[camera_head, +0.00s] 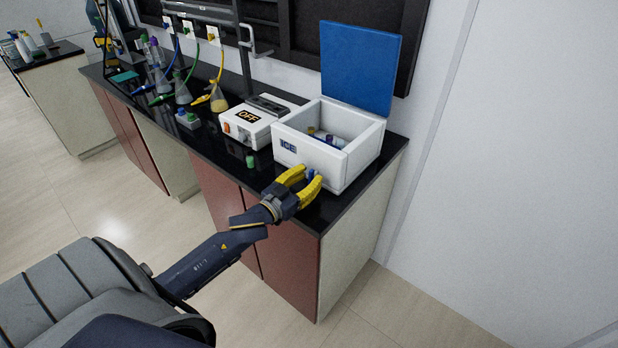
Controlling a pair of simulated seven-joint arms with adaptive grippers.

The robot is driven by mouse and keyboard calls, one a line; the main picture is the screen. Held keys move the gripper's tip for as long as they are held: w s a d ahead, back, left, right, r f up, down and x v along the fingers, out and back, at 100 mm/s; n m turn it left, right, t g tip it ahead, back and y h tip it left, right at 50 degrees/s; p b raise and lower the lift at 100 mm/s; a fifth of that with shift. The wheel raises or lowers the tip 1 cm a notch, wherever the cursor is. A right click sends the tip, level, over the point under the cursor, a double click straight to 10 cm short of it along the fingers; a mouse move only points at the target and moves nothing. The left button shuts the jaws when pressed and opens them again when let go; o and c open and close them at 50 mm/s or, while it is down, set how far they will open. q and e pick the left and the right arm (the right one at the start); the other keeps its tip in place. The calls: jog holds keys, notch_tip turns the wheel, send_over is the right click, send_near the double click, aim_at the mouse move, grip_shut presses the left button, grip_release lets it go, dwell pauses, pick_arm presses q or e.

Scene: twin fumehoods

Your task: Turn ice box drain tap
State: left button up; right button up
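The white ice box (309,160) stands on the black bench top at the right end, its blue lid (358,66) raised. Its front face carries an "ICE" label. A small blue drain tap (312,175) shows low on the front face, partly hidden by my gripper. My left gripper (312,178) has yellow fingers and is at the front of the box. Its fingers are apart, with the tap between their tips. I cannot tell whether they touch it. My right gripper is not in view.
A small green-capped item (250,161) is near the bench front. Flasks with coloured tubes (218,98) stand farther left. A wall is close on the right. The floor in front is clear.

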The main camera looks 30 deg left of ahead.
pick_arm(q)
jog(key=shift+c, duration=0.4)
grip_shut()
jog(key=shift+m, duration=0.4)
jog(key=m, duration=0.3)
jog(key=shift+d, duration=0.1)
jog(key=m, duration=0.4)
jog(key=shift+f, duration=0.1)
jog(key=m, duration=0.5)
jog(key=shift+d, duration=0.15)
jog(key=shift+f+m, duration=0.15)
jog(key=shift+m, duration=1.85)
